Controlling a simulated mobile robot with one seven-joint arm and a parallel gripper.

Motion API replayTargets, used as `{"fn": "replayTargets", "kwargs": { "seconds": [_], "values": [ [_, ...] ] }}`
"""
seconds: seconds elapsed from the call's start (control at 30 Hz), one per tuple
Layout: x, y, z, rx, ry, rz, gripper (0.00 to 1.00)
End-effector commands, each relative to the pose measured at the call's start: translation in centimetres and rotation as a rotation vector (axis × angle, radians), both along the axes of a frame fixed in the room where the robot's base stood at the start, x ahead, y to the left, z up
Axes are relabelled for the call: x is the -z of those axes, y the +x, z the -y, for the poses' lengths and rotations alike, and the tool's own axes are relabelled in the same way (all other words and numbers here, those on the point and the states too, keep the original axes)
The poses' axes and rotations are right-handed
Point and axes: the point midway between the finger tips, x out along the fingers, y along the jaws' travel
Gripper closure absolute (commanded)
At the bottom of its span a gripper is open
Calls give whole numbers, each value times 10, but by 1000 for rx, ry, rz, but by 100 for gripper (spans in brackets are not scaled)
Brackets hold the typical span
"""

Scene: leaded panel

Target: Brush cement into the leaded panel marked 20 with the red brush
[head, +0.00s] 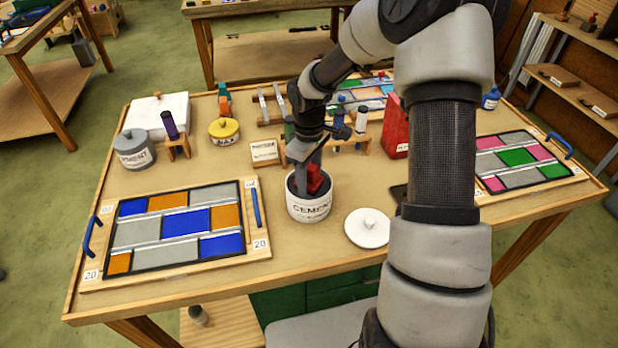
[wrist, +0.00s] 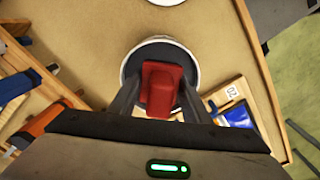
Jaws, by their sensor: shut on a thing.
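The leaded panel marked 20 (head: 187,263) lies at the front left of the table, with blue, orange and grey panes and blue handles on its board. A corner of its board also shows in the wrist view (wrist: 232,93). The white cement pot (head: 309,210) stands open to the right of the panel. My gripper (head: 312,172) points down over the pot and is shut on the red brush (head: 315,180). In the wrist view the red brush (wrist: 160,88) sits between my fingers over the pot's mouth. Its bristles are hidden.
A white lid (head: 368,228) lies right of the pot. A grey cement tin (head: 134,149), a yellow-lidded tin (head: 224,131), a purple-handled tool (head: 170,125) and a red box (head: 395,127) stand behind. Another panel (head: 519,160) with pink and green panes lies at right.

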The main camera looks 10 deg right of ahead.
Motion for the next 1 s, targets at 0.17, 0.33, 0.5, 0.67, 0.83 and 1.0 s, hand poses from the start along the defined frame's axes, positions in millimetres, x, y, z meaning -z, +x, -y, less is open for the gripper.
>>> {"fn": "replayTargets", "kwargs": {
  "seconds": [0.17,0.33,0.5,0.67,0.83,1.0],
  "values": [
    [-15,1,0,0,0,1,74],
    [-27,0,0,-1,0,1,74],
    [-38,0,0,-1,-1,1,74],
    [-50,0,0,0,-1,1,74],
    [-61,0,0,0,-1,1,74],
    [-63,0,0,0,-1,1,74]
  ]
}}
